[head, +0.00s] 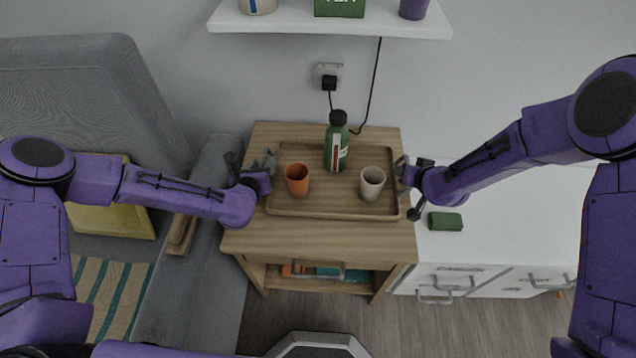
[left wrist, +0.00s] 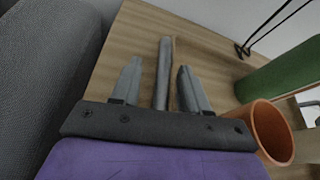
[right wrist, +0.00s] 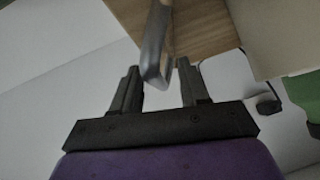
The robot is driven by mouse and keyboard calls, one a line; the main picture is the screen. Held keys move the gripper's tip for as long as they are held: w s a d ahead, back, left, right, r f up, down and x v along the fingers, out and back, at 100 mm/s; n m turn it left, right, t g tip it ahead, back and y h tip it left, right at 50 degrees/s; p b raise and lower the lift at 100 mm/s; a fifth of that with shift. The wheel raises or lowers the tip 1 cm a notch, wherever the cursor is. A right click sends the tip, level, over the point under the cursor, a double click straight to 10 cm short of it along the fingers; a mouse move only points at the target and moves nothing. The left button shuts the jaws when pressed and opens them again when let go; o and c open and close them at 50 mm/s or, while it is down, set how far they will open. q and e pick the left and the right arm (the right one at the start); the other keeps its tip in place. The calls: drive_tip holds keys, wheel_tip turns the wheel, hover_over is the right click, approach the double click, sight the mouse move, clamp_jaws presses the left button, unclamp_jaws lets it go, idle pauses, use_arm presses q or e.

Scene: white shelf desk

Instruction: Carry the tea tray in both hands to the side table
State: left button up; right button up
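The brown wooden tea tray (head: 320,208) rests on the wooden side table (head: 262,238). On it stand an orange cup (head: 297,180), a green bottle with a dark cap (head: 337,145) and a beige cup (head: 372,184), all upright. My left gripper (head: 266,163) is at the tray's left end. In the left wrist view its fingers (left wrist: 160,80) are open on either side of a grey handle (left wrist: 163,70), with gaps. My right gripper (head: 403,171) is at the right end. In the right wrist view its fingers (right wrist: 157,78) are apart around a metal handle (right wrist: 155,45).
A grey sofa (head: 200,250) stands left of the table. A white cabinet (head: 500,220) with a green block (head: 445,222) on it stands to the right. A white shelf (head: 330,22) hangs above. A black cord (head: 372,90) runs down behind the table.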

use_arm(q)
drive_tip(key=shift+s+r, duration=0.1)
drive_tip(key=shift+r, duration=0.05)
use_arm(e)
drive_tip(key=shift+r, duration=0.1)
drive_tip(key=shift+s+r, duration=0.25)
use_arm(q)
drive_tip(key=v, duration=1.1)
drive_tip(key=shift+s+r, duration=0.15)
drive_tip(key=shift+s, duration=0.25)
use_arm(e)
drive_tip(key=v, duration=1.1)
drive_tip(key=shift+s, duration=0.2)
